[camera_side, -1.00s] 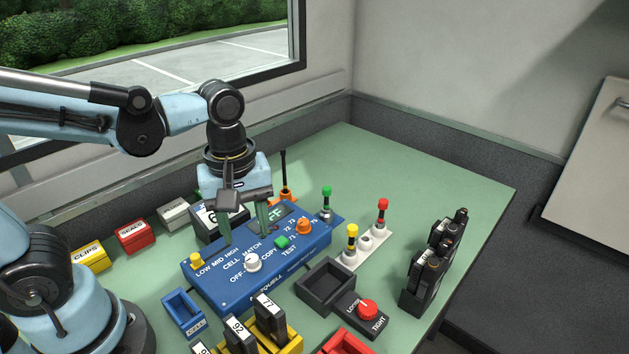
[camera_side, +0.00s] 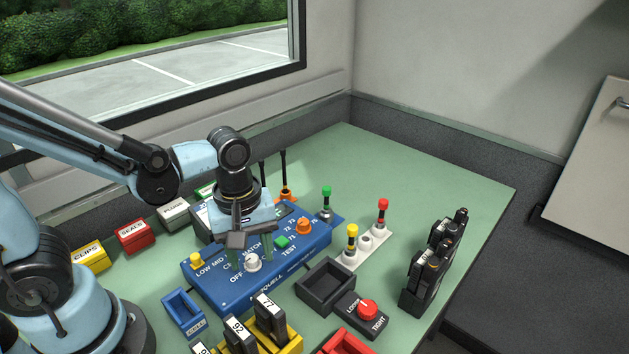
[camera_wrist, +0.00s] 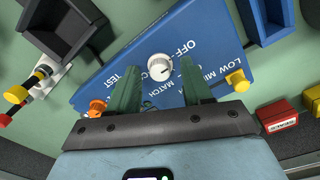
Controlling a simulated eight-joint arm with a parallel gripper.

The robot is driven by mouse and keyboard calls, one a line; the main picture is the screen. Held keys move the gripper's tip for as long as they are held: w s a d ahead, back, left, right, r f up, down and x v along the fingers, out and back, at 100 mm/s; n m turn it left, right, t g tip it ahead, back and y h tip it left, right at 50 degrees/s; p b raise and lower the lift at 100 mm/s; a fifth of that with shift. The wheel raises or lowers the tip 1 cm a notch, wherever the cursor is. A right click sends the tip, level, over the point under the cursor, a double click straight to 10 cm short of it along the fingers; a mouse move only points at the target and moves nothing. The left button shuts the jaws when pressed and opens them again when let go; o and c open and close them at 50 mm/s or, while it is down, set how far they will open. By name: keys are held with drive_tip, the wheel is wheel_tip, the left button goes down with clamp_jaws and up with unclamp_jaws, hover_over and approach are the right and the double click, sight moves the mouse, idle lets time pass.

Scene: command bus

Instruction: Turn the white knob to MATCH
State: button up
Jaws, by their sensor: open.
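The white knob (camera_side: 252,262) stands on the sloped face of the blue panel (camera_side: 215,290). In the wrist view the white knob (camera_wrist: 159,67) shows a dark pointer mark, with the words OFF, CELL, COPY and MATCH around it, partly covered by my fingers. I cannot tell surely which word the mark faces. My gripper (camera_wrist: 160,92) is open, its two green fingers apart and nothing between them. The knob lies just beyond the fingertips, in line with the gap. In the side view my gripper (camera_side: 252,258) is low over the panel, close to the knob.
A black tray (camera_side: 325,288) and a red LOOSE/TIGHT knob (camera_side: 368,306) stand to the right. Yellow, red and grey labelled boxes line the left.

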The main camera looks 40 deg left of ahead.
clamp_jaws()
drive_tip(key=shift+m, duration=0.4)
drive_tip(key=m, duration=0.4)
drive_tip(key=shift+m, duration=0.3)
drive_tip(key=m, duration=1.1)
drive_tip(key=shift+m, duration=0.4)
drive_tip(key=m, duration=0.6)
drive_tip(key=shift+m, duration=0.4)
